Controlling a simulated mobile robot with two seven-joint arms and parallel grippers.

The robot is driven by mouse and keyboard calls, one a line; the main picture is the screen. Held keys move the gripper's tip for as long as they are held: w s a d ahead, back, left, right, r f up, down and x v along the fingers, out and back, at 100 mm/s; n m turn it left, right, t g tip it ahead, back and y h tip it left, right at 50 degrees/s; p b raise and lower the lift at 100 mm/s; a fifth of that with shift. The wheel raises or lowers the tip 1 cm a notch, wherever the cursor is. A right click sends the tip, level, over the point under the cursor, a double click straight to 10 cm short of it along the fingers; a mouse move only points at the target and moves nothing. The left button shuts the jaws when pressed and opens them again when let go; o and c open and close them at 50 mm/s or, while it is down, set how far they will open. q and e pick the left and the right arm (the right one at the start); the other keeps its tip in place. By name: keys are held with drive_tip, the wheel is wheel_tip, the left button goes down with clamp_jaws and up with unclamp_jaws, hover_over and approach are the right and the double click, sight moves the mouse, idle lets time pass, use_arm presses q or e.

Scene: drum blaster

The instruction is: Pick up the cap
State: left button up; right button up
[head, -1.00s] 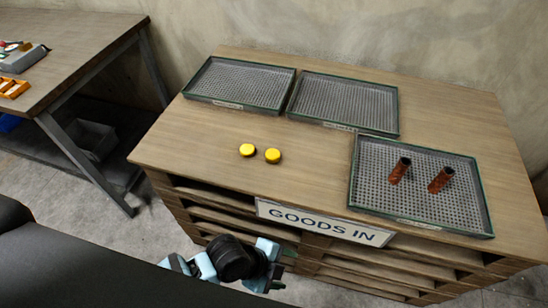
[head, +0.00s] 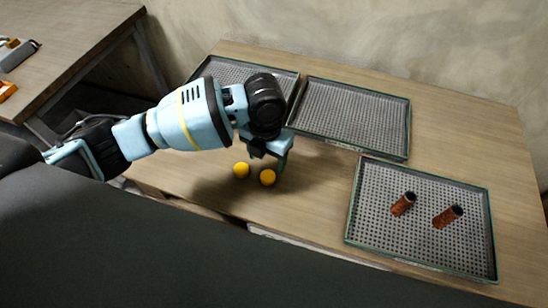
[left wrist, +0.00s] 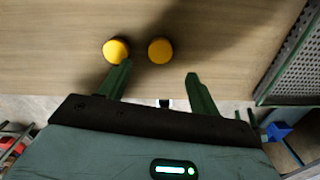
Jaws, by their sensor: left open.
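Two round yellow caps lie side by side on the wooden table top, the left cap (head: 241,170) and the right cap (head: 268,178). My left gripper (head: 272,160) hangs over the table just behind and above them. In the left wrist view, the left cap (left wrist: 116,51) is near the tip of one finger, and the right cap (left wrist: 160,50) is above the gap between the fingers. The left gripper (left wrist: 158,82) is open and empty. I cannot tell whether a finger touches a cap. My right gripper is not in view.
A mesh tray (head: 347,238) at right holds two reddish-brown cylinders (head: 403,204). Two empty-looking mesh trays stand at the back, the middle one (head: 350,112) clear and the left one (head: 232,68) partly behind my arm. Another table (head: 70,40) stands at far left.

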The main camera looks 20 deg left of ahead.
sight(267, 177)
use_arm(q)
drive_tip(key=shift+s+f, duration=0.1)
drive_tip(key=shift+s, duration=0.2)
drive_tip(key=shift+f, duration=1.3)
wheel_tip(267, 177, down, 5)
drive_tip(key=shift+r, duration=0.15)
drive_tip(key=shift+w, duration=0.1)
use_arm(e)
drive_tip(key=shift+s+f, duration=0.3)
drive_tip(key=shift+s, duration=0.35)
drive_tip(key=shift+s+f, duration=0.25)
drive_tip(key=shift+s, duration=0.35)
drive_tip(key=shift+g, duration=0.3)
use_arm(q)
drive_tip(key=c, duration=1.1)
drive_tip(key=shift+o, duration=0.2)
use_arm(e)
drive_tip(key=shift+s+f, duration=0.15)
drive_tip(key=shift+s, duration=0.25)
